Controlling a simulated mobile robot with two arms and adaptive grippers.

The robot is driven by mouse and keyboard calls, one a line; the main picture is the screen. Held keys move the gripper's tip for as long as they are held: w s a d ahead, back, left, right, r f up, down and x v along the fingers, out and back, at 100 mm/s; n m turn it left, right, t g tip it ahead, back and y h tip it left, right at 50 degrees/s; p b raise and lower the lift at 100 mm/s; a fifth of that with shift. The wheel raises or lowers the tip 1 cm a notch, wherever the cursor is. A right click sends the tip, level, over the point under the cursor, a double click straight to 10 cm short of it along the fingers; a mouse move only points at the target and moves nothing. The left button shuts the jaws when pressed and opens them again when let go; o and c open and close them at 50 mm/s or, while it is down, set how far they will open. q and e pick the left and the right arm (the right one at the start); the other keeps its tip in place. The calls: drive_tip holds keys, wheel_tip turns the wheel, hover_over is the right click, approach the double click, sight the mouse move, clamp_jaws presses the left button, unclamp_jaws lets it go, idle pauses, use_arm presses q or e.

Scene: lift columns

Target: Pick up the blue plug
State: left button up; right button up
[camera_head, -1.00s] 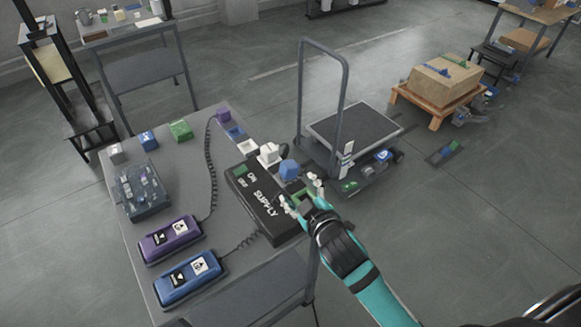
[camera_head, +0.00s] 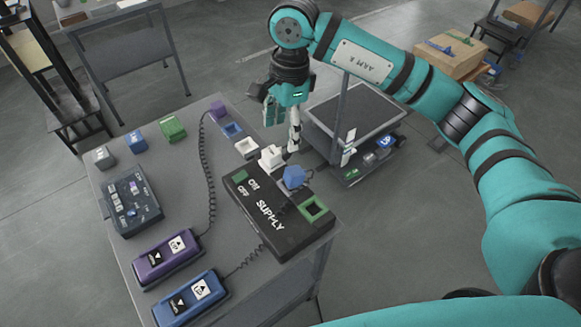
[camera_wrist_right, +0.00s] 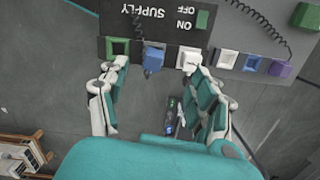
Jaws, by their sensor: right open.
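The blue plug (camera_head: 294,177) sits on the edge of the black supply box (camera_head: 262,222), between a white plug (camera_head: 271,157) and an empty green-rimmed socket (camera_head: 314,209). In the right wrist view the blue plug (camera_wrist_right: 153,58) lies ahead, between the fingers in the picture, with the green socket (camera_wrist_right: 117,47) to its left. My right gripper (camera_head: 283,118) points down past the box's far edge, above and beyond the plugs. It also shows in the right wrist view (camera_wrist_right: 158,88), with its fingers wide apart and nothing between them. My left gripper is not in view.
A purple handset (camera_head: 167,258) and a blue handset (camera_head: 191,298) lie on the table (camera_head: 215,190) with coiled cords. White, blue and purple sockets line its far right edge. A platform cart (camera_head: 357,113) stands on the floor behind my right gripper.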

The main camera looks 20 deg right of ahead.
sight(295, 171)
drive_tip(key=shift+h, duration=0.6)
drive_tip(key=f+p, duration=0.1)
drive_tip(key=f, duration=0.2)
drive_tip(key=d+f+p, duration=0.1)
drive_tip(key=f+p, duration=0.1)
drive_tip(key=f, duration=0.2)
drive_tip(key=d+f+p, duration=0.1)
drive_tip(key=f, duration=0.3)
drive_tip(key=shift+w+d, duration=0.1)
drive_tip(key=shift+d, duration=0.05)
drive_tip(key=f+p, duration=0.1)
drive_tip(key=f, duration=0.1)
drive_tip(key=f+p, duration=0.2)
drive_tip(key=shift+d+f, duration=0.2)
drive_tip(key=shift+f, duration=0.45)
drive_tip(key=c, duration=1.3)
drive_tip(key=shift+o, duration=0.2)
